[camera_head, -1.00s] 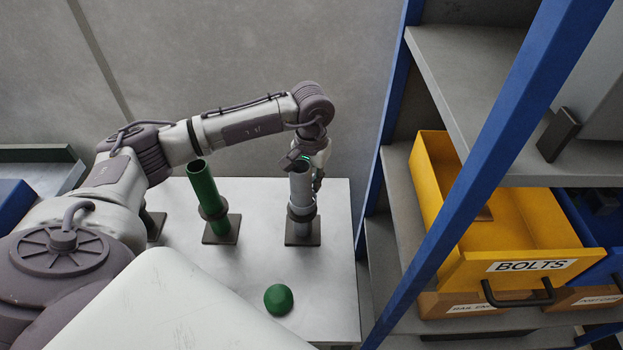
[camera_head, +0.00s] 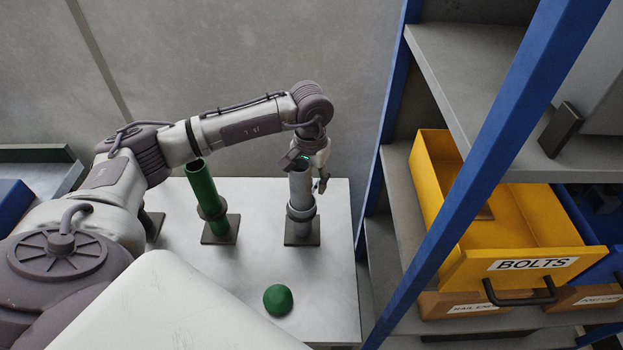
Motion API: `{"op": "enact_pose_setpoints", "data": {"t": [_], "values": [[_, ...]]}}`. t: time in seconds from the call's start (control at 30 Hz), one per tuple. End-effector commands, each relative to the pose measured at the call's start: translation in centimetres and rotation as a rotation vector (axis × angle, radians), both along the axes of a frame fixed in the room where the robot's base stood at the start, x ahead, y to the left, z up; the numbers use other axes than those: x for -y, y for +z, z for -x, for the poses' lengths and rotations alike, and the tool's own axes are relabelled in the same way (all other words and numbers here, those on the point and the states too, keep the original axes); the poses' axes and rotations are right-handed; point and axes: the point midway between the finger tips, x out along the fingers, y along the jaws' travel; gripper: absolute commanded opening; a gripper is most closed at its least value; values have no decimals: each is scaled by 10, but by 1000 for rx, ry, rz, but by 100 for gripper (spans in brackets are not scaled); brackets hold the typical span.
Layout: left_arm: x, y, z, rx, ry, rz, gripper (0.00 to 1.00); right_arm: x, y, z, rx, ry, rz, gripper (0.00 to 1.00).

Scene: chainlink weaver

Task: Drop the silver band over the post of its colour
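The silver post (camera_head: 300,184) stands upright on a dark square base at the right side of the white table. A silver band (camera_head: 301,210) appears to be around it, low on the post at its collar. My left gripper (camera_head: 311,172) is at the top of the silver post, pointing down. Its fingers look apart, one on each side near the post's top, with no band visible between them. The green post (camera_head: 202,187), with a dark collar, stands to the left. My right gripper is not in view.
A green dome-shaped object (camera_head: 278,300) lies on the white table (camera_head: 250,270) in front of the posts. Another dark base (camera_head: 152,225) is partly hidden by my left arm. A blue-framed shelf with a yellow BOLTS bin (camera_head: 520,225) stands at the right.

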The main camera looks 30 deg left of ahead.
Motion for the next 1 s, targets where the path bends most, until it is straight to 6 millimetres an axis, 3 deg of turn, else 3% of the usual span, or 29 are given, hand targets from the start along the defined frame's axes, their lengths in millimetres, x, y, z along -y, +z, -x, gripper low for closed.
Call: {"op": "enact_pose_setpoints", "data": {"t": [0.07,0.4,0.6,1.0], "values": [[2,-2,6,-21,-7,-3,46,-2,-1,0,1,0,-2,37],[1,73,2,-3,-4,-2,46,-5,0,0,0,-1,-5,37],[1,106,1,0,-1,-1,46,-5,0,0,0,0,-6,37],[1,120,1,0,0,-1,46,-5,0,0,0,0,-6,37]]}}
